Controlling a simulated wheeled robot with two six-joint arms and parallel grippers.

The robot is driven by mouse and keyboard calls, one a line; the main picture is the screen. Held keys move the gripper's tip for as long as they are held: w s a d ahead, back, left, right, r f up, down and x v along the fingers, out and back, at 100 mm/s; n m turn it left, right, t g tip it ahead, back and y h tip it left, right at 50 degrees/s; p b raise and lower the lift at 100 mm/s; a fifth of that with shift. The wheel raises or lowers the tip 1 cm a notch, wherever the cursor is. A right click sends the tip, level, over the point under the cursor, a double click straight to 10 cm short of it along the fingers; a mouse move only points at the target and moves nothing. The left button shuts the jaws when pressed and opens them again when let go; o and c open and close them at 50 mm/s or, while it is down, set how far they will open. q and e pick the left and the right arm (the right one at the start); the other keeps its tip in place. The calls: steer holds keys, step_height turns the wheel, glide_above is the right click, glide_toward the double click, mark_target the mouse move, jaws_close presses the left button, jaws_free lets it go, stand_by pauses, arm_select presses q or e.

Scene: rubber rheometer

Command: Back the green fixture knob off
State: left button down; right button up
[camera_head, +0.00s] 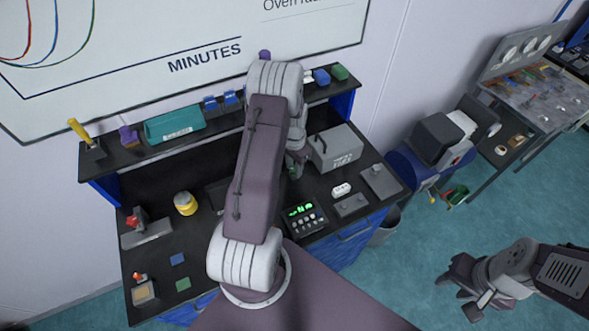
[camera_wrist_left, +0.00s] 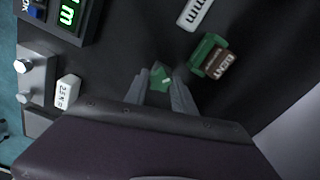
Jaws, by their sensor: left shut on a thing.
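The green knob (camera_wrist_left: 160,77) sits between the two fingertips of my left gripper (camera_wrist_left: 161,86) in the left wrist view, and the gripper is shut on it. Just to its right in that view is a green fixture block (camera_wrist_left: 203,47) with a brown labelled piece (camera_wrist_left: 220,64) in it. In the head view my left arm reaches over the bench and hides most of this spot; only a bit of green (camera_head: 294,172) shows beside the wrist. My right gripper (camera_head: 463,291) hangs over the floor at the lower right, empty, with its fingers apart.
A black unit with green digits (camera_head: 305,215) stands on the bench close to the left gripper's spot. A grey box (camera_head: 336,148) stands behind. A white labelled block (camera_wrist_left: 68,91) and a silver-knobbed fixture (camera_wrist_left: 35,75) lie left in the wrist view.

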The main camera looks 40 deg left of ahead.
arm_select(q)
steer(key=n, duration=0.4)
steer(key=shift+n, duration=0.3)
steer(key=n, duration=0.4)
steer(key=shift+n, duration=0.3)
steer(key=c, duration=1.2)
jaws_free()
